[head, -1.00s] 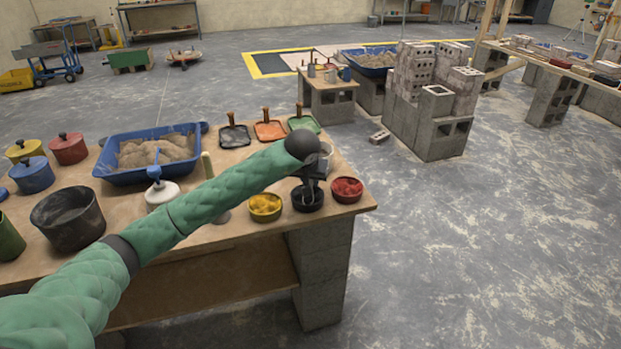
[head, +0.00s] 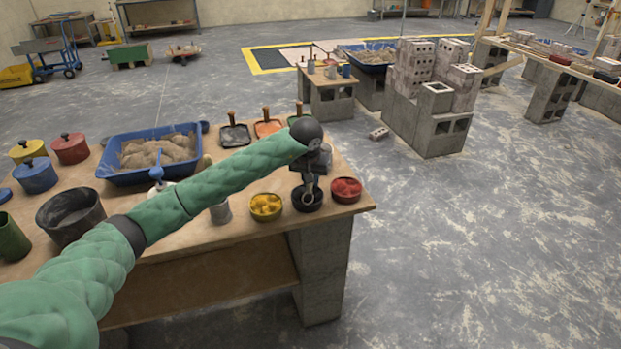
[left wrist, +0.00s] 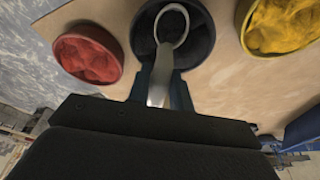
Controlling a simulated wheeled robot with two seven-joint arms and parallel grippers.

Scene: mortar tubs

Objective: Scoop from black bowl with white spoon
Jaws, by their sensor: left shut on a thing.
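The black bowl (head: 297,204) stands near the table's front right corner, between a yellow-filled bowl and a red-filled bowl. My left gripper (head: 309,181) is above it, pointing down and shut on the white spoon (head: 309,198). In the left wrist view the spoon's handle (left wrist: 160,88) is between the fingers (left wrist: 158,78). Its head shows as a pale ring with a dark middle, over the black bowl (left wrist: 205,40). I cannot tell whether the head touches the dark contents or holds some. My right gripper is not in view.
The yellow-filled bowl (head: 265,207) is left of the black bowl and the red-filled bowl (head: 345,190) is right, both close. A grey cup (head: 220,212) stands farther left. A blue sand tub (head: 118,178) and lidded pots are on the table's left. Open floor lies right.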

